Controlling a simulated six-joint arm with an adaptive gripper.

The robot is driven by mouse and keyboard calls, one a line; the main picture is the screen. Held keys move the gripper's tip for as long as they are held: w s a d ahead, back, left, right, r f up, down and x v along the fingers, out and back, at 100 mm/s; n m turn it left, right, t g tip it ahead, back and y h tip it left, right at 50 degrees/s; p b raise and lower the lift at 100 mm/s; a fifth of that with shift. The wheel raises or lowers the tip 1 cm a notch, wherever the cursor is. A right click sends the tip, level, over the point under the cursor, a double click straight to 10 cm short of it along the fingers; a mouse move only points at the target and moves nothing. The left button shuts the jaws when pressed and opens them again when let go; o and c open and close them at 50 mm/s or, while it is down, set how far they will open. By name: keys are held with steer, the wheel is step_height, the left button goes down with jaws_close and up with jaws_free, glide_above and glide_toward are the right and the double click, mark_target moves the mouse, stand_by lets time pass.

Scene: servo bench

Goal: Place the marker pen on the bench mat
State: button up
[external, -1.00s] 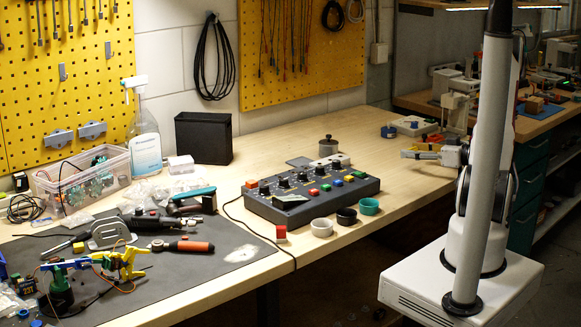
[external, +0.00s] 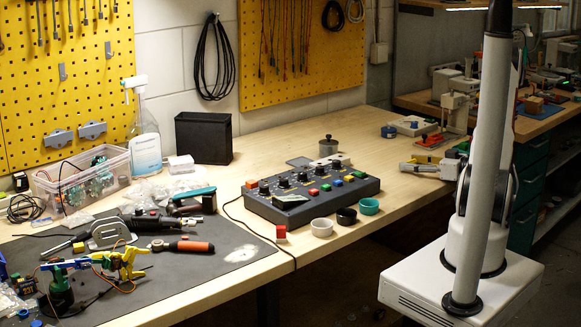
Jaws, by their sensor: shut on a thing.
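My gripper (external: 425,166) is at the right, near the bench's right edge and in front of my arm. It is shut on a small, pale, slim thing that appears to be the marker pen (external: 407,167). Its details are too small to make out, and the fingers partly hide it. The dark grey bench mat (external: 222,262) lies flat at the front left of the bench, well to the left of my gripper.
A dark control box (external: 290,214) with knobs and coloured buttons stands between my gripper and the mat. Three small bowls, including a teal one (external: 369,206), and a red cube (external: 281,231) are in front of it. Tools, including an orange-handled one (external: 192,246), crowd the mat. Its right front is clear.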

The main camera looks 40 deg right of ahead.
steer(key=shift+f, duration=0.25)
steer(key=o, duration=0.9)
steer(key=shift+c, duration=0.2)
steer(key=shift+r, duration=0.2)
steer(key=shift+s, duration=0.1)
steer(key=shift+v, duration=5.9)
steer(key=shift+d, duration=0.1)
